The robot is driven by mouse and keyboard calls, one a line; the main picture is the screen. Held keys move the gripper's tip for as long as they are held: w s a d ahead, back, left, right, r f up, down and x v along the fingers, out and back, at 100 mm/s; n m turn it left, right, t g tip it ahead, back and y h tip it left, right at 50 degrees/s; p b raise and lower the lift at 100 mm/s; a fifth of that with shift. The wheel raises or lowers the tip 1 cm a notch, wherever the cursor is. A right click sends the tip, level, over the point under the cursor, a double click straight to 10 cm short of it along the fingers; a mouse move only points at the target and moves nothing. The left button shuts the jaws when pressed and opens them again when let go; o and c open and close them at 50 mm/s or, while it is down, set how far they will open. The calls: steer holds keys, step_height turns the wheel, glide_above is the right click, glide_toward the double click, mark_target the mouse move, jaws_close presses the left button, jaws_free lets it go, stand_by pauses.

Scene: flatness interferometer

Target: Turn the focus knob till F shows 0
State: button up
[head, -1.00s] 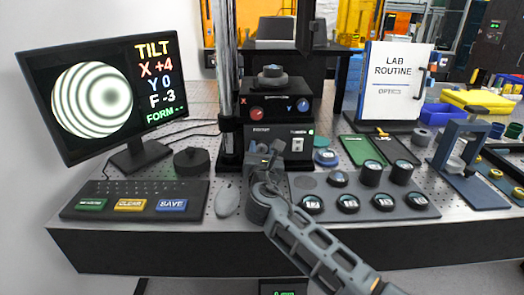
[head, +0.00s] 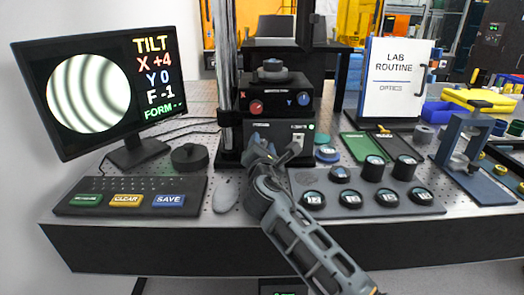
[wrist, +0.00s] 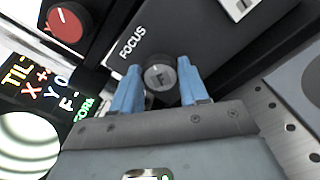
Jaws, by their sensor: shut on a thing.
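In the head view my gripper (head: 262,150) is at the front of the black instrument (head: 277,105) and hides the knob. The monitor (head: 98,90) reads X +4, Y 0, F -1 and FORM with dashes, beside a round pattern of broad curved fringes.
The red X knob (head: 256,107) and blue Y knob (head: 303,100) sit above my gripper. A keyboard (head: 128,188), a mouse (head: 227,192) and a dark tray (head: 427,201) with several round pieces lie around my arm.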

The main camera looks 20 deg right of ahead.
steer(key=shift+f+m+b, duration=0.1)
steer(key=shift+m+b, duration=0.75)
steer(key=shift+m, duration=0.75)
steer(key=o, duration=1.1)
steer(key=shift+c, duration=0.2)
steer(key=shift+v, duration=3.85)
